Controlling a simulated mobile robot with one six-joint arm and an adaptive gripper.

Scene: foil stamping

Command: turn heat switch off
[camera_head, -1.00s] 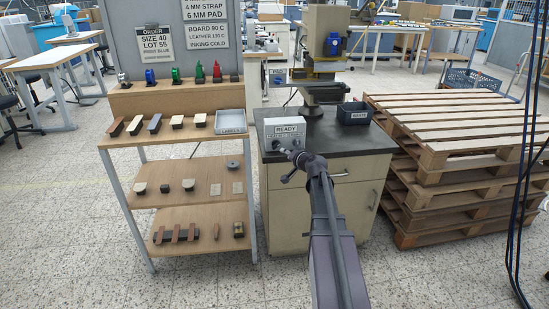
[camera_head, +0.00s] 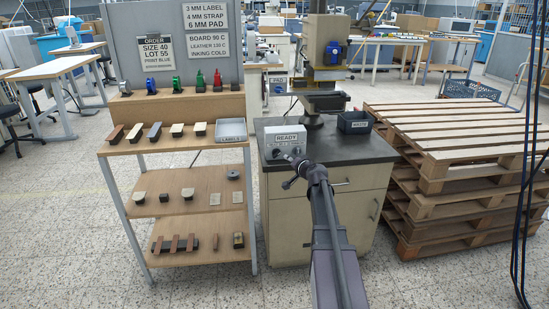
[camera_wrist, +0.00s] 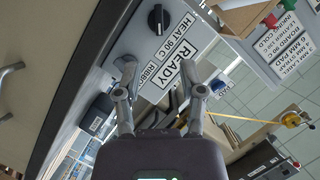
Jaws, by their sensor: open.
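The white control box (camera_head: 284,135) with a READY sign stands on the dark top of the cabinet. In the wrist view its panel (camera_wrist: 128,45) carries the labels HEAT 90 C, RIBBON and READY. A black rotary knob (camera_wrist: 157,18) with a pale pointer mark sits beside the HEAT label, near the top edge. My gripper (camera_wrist: 160,85) is open in front of the panel, fingers spread on either side of the READY sign, with the heat knob beyond the fingertips. In the head view my gripper (camera_head: 290,160) is close to the box front and partly covers it; contact cannot be told.
The stamping press (camera_head: 325,75) stands behind the box, with a dark bin (camera_head: 354,122) to its right. A shelf rack (camera_head: 182,180) with stamps and pads is left of the cabinet (camera_head: 340,215). Stacked pallets (camera_head: 455,150) stand on the right.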

